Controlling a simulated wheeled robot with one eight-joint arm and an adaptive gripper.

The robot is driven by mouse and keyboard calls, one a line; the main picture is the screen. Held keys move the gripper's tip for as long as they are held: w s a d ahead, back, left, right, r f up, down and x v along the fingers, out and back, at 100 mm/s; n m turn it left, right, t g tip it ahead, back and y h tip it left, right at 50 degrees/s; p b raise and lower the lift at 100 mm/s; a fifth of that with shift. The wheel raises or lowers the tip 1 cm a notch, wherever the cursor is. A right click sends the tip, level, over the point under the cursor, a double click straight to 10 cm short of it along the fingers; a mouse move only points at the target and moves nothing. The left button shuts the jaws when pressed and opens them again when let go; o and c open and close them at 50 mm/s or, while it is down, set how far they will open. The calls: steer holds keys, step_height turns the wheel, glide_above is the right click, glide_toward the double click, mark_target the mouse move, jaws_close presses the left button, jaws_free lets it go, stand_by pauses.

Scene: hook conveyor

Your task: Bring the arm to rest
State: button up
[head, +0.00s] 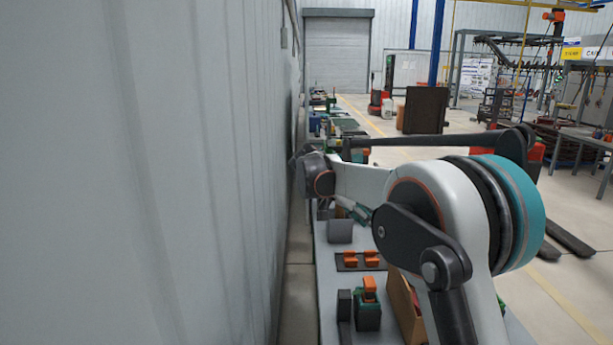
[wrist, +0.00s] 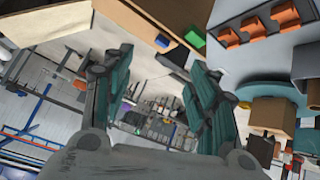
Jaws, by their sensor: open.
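My arm fills the right middle of the head view, its large white and teal joint in front. The forearm reaches left over the workbench (head: 328,285), and its dark far end is close to the wall in the picture. My gripper (wrist: 160,88) shows in the wrist view with its two teal and dark fingers spread apart. Nothing is between the fingers. In the head view the gripper is mostly hidden behind or beside the arm, so its exact height above the bench cannot be told.
A pale wall (head: 140,170) runs along the left. On the bench are a grey block (head: 340,231), orange parts (head: 371,258) on a dark tray, a green and orange device (head: 368,312) and a cardboard box (head: 402,300). Open floor (head: 410,165) lies beyond, to the right.

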steer(key=s+d+r+n+t+y+b, duration=0.15)
steer(key=s+n, duration=0.25)
steer(key=s, duration=0.6)
steer(key=s+d+r+n+t+y, duration=0.1)
steer(key=s+d+r+n+y, duration=0.15)
steer(key=s, duration=0.85)
steer(key=s+f+n+t+y, duration=0.1)
steer(key=s+f+n, duration=0.1)
steer(key=s, duration=0.4)
steer(key=s+a+f+n+t+y, duration=0.1)
steer(key=s+f+n+y, duration=0.1)
steer(key=s+f, duration=0.3)
steer(key=s+f+n+t+y+b, duration=0.1)
steer(key=s+f+n, duration=0.1)
steer(key=s, duration=0.6)
steer(key=shift+s+a+f+y, duration=0.2)
steer(key=shift+a+f+y, duration=0.2)
steer(key=shift+f, duration=0.45)
steer(key=shift+d, duration=0.2)
steer(key=shift+c, duration=0.5)
